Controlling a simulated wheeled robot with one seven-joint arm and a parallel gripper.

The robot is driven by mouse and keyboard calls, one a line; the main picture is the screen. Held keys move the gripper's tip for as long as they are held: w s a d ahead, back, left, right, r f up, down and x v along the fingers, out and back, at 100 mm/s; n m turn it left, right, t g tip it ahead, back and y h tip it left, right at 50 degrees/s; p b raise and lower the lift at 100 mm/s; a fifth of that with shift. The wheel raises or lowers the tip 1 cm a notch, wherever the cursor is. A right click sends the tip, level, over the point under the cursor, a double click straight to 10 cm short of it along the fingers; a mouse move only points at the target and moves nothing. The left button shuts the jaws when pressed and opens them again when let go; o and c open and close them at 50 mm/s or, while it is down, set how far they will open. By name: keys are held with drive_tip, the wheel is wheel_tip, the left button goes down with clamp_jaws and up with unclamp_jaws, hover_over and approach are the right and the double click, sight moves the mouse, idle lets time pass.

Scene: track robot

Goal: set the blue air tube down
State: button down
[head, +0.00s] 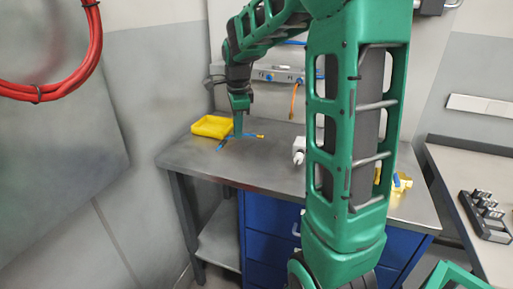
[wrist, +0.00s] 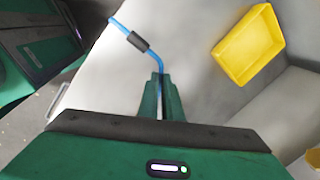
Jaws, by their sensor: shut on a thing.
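The blue air tube (wrist: 148,55) is thin and bright blue, with a dark sleeve along it in the wrist view. My gripper (wrist: 160,78) is shut on it, with the tube running up and left from the fingertips. In the head view, the tube (head: 226,140) shows around my gripper (head: 238,134), low over the grey workbench top (head: 270,165). A brass-coloured end shows to the right of the gripper. I cannot tell whether the tube touches the bench top.
A yellow tray (head: 212,126) stands close to the left of my gripper, and it also shows in the wrist view (wrist: 248,45). A white object (head: 299,150) stands to the right on the bench. A side table (head: 465,175) holds a dark rack (head: 485,215). The bench's front left is clear.

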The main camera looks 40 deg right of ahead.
hover_over(251, 150)
drive_tip(key=f, duration=0.4)
drive_tip(key=shift+s+f, duration=0.1)
drive_tip(key=shift+s, duration=0.15)
drive_tip(key=shift+f, duration=2)
drive_tip(key=c, duration=1.9)
unclamp_jaws()
drive_tip(key=shift+c, duration=0.2)
wheel_tip(251, 150, up, 11)
drive_tip(key=s+a, duration=0.1)
drive_tip(key=s, duration=0.1)
drive_tip(key=s+a+f+n, duration=0.2)
drive_tip(key=s+n, duration=0.3)
drive_tip(key=s, duration=0.5)
drive_tip(key=s+a+f+n+g, duration=0.1)
drive_tip(key=s+a+f+n, duration=0.2)
drive_tip(key=s+n, duration=0.3)
drive_tip(key=s+a+f+n+g+y, duration=0.1)
drive_tip(key=s+a+n, duration=0.3)
drive_tip(key=s, duration=1.1)
drive_tip(key=shift+a+f+n, duration=0.2)
drive_tip(key=shift+f+n, duration=0.5)
drive_tip(key=shift+n, duration=0.2)
